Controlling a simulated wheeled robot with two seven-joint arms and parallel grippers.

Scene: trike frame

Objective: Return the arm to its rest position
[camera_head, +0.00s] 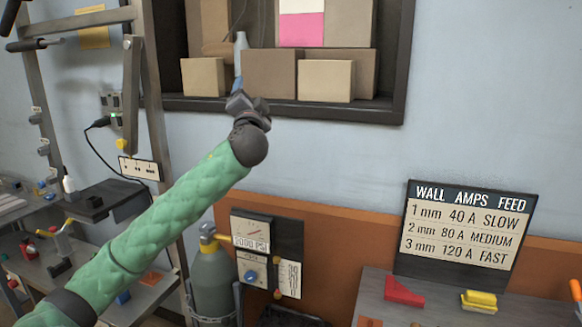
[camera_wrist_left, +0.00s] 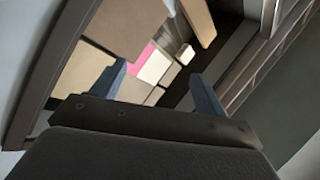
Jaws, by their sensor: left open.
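My left arm, in a green padded sleeve, reaches up from the lower left of the head view. My left gripper (camera_head: 248,104) is raised in front of the lower edge of a dark-framed wall shelf. In the left wrist view, the two fingers of the gripper (camera_wrist_left: 158,88) stand wide apart with nothing between them. Beyond them show the shelf's boxes and a pink and white patch. My right gripper is not in view.
The wall shelf (camera_head: 385,113) holds several cardboard boxes (camera_head: 326,80). Below stand a gas cylinder (camera_head: 213,280), a gauge panel (camera_head: 268,250) and a welding sign (camera_head: 466,228). A red block (camera_head: 403,291) and a yellow block (camera_head: 480,299) lie on the right bench. Metal racking is at left.

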